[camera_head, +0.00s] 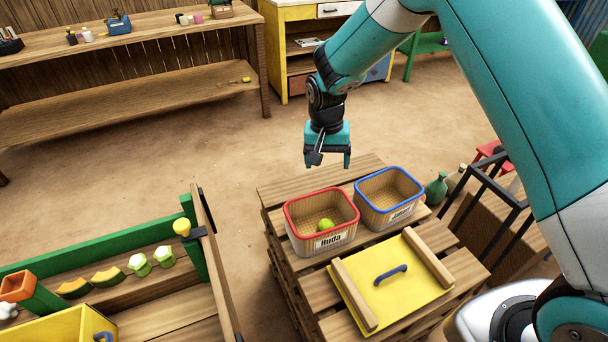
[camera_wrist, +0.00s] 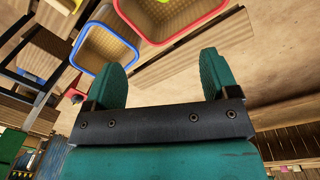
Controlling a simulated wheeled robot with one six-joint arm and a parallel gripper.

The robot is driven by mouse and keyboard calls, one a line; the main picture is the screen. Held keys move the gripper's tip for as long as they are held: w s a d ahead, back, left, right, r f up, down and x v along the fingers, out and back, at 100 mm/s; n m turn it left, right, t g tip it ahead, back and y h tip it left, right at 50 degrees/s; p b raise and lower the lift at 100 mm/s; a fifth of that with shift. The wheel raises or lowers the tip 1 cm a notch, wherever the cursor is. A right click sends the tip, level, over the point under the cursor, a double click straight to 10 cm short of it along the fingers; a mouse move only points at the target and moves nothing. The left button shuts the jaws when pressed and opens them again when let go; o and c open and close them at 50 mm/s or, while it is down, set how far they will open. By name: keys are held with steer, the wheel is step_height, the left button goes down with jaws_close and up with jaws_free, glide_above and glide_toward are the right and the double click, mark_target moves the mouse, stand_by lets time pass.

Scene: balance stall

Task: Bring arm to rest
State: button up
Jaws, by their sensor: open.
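My gripper (camera_head: 329,158) hangs pointing down above the far edge of the wooden crate stack, behind the two baskets. Its jaws are apart with nothing between them. In the wrist view my gripper (camera_wrist: 165,75) also shows two separate teal fingers with an empty gap. My teal arm reaches in from the right and bends down to it. The red-rimmed basket (camera_head: 299,237), labelled Huda, holds a yellow-green ball (camera_head: 325,225). The blue-rimmed basket (camera_head: 366,212) beside it looks empty.
A yellow board (camera_head: 365,303) with a blue handle lies on the crates (camera_head: 268,192) in front of the baskets. Green bottles (camera_head: 436,188) and a dark metal frame stand right. A stall with green rails (camera_head: 90,250) stands left. A wooden bench (camera_head: 130,100) is behind; the floor between is clear.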

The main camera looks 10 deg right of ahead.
steer(key=s+a+r+n+y+p, duration=0.1)
steer(key=s+r+n, duration=0.2)
steer(key=s+r, duration=0.5)
steer(key=s+a+r+n+y+p, duration=0.15)
steer(key=s+r, duration=0.35)
steer(key=r, duration=0.5)
steer(key=s+r+n+y, duration=0.1)
steer(key=s+r+n, duration=0.2)
steer(key=s, duration=0.5)
steer(key=s+r+n+y, duration=0.1)
steer(key=s+r+n, duration=0.2)
steer(key=s, duration=0.6)
steer(key=shift+s+a, duration=0.25)
steer(key=shift+a, duration=0.15)
steer(key=shift+r+y, duration=0.15)
steer(key=shift+y, duration=0.1)
